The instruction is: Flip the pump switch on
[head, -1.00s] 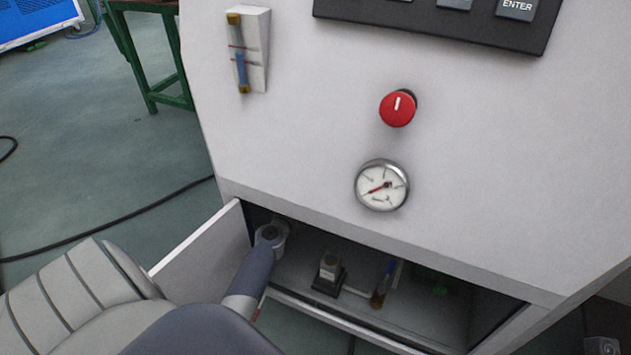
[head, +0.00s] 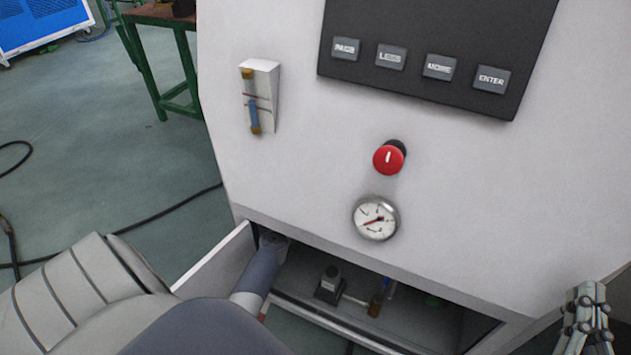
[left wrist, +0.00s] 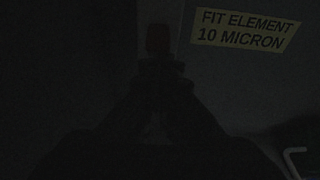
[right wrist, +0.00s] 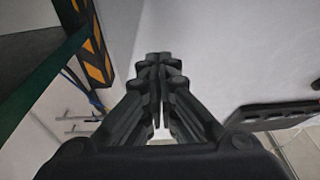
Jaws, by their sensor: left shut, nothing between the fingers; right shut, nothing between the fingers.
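No switch in view is labelled as the pump's. A red round knob (head: 388,159) with a short, nearly upright white mark sits on the front of the grey cabinet. My left arm reaches into the open compartment below; its gripper is hidden in the head view. In the dark left wrist view my left gripper (left wrist: 160,68) is shut, with a dim reddish thing (left wrist: 158,38) just beyond its tips. Whether they touch I cannot tell. My right gripper (head: 587,292) is shut and empty at the lower right of the head view, also seen in the right wrist view (right wrist: 158,58).
A pressure gauge (head: 375,218) sits below the knob, a keypad (head: 425,85) above it and a flow tube (head: 253,100) to the left. The compartment's open door (head: 218,262) stands left. A small black-based fitting (head: 329,285) is inside. A yellow label (left wrist: 245,30) shows beside my left gripper.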

